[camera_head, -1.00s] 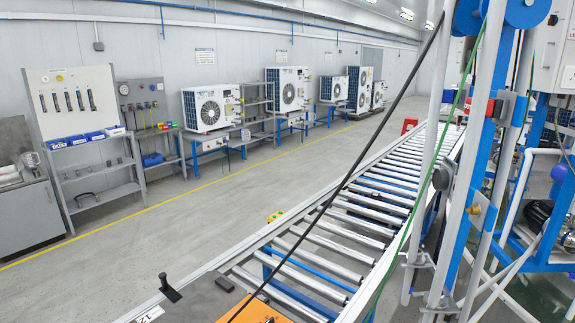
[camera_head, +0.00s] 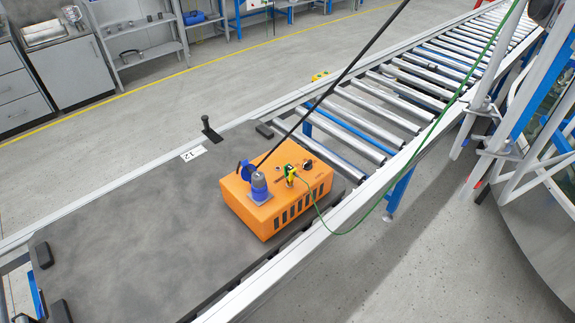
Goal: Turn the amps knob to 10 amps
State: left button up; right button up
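An orange box (camera_head: 285,207) with dark slots along its front sits on a dark grey mat (camera_head: 130,225) on the conveyor. A small black knob (camera_head: 308,163) is on the box's top near its far right corner. Its setting and any amps marking are too small to read. A blue and grey plug (camera_head: 259,186) and a yellow-green connector (camera_head: 290,173) are also on the top, left of the knob. Neither of my grippers shows in this view.
A black cable rises from the box toward the upper right. A green cable (camera_head: 432,130) loops from the connector past the conveyor's near rail. A black upright handle (camera_head: 209,130) stands at the far rail. Bare rollers (camera_head: 350,122) lie beyond the mat.

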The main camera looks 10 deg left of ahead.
aim_at(307, 167)
jog(key=i+l+u, duration=0.6)
jog(key=i+l, duration=0.15)
